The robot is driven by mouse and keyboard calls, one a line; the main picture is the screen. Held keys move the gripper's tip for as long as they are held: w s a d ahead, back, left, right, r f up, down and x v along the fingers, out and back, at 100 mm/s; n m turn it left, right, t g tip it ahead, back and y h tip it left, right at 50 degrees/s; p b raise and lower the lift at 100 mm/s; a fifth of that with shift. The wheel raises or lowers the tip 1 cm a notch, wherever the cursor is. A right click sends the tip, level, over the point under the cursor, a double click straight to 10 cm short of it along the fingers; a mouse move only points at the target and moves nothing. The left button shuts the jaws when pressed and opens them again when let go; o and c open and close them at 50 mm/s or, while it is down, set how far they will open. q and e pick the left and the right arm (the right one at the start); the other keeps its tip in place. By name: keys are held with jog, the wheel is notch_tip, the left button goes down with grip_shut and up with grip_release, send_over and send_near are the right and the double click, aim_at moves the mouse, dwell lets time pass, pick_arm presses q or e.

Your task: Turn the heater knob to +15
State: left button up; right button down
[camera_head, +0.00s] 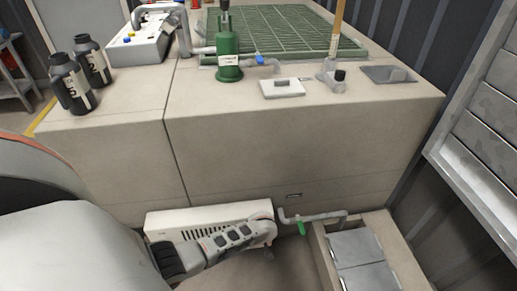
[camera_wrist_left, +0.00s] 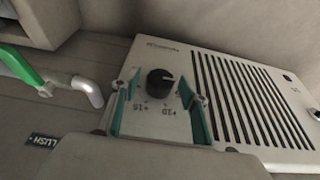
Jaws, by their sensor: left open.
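The heater (camera_head: 205,213) is a long white box low against the beige cabinet; my left arm covers part of it in the head view. In the left wrist view, the heater (camera_wrist_left: 225,85) shows a slotted grille and a round black knob (camera_wrist_left: 159,82) on a pale panel. Small scale marks, one looking like +15, sit beside the knob. A short light mark shows on the knob's right side, but its exact setting is hard to read. My left gripper (camera_wrist_left: 160,94) is open, its teal fingers on either side of the knob, apart from it. My right gripper is not in view.
A pipe with a green lever (camera_head: 301,227) runs beside the heater; the lever also shows in the left wrist view (camera_wrist_left: 22,66). An open box with grey lids (camera_head: 360,250) stands to the right. Black bottles (camera_head: 71,85) and a green pump (camera_head: 228,62) stand on the cabinet.

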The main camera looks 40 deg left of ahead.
pick_arm(q)
jog(key=c, duration=1.1)
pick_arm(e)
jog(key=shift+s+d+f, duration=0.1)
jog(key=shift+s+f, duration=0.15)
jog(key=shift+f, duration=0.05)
pick_arm(q)
jog(key=shift+d, duration=0.1)
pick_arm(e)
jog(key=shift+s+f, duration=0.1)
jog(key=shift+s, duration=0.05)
pick_arm(q)
jog(key=g+y+b, duration=0.1)
jog(key=m+g+y+b, duration=0.1)
jog(key=g+y+b, duration=0.2)
jog(key=g+b, duration=0.1)
jog(key=shift+w+d+f+m+y, duration=0.1)
jog(key=shift+d+f+m+y, duration=0.15)
jog(key=shift+f+m+y, duration=0.1)
jog(key=shift+r, duration=0.1)
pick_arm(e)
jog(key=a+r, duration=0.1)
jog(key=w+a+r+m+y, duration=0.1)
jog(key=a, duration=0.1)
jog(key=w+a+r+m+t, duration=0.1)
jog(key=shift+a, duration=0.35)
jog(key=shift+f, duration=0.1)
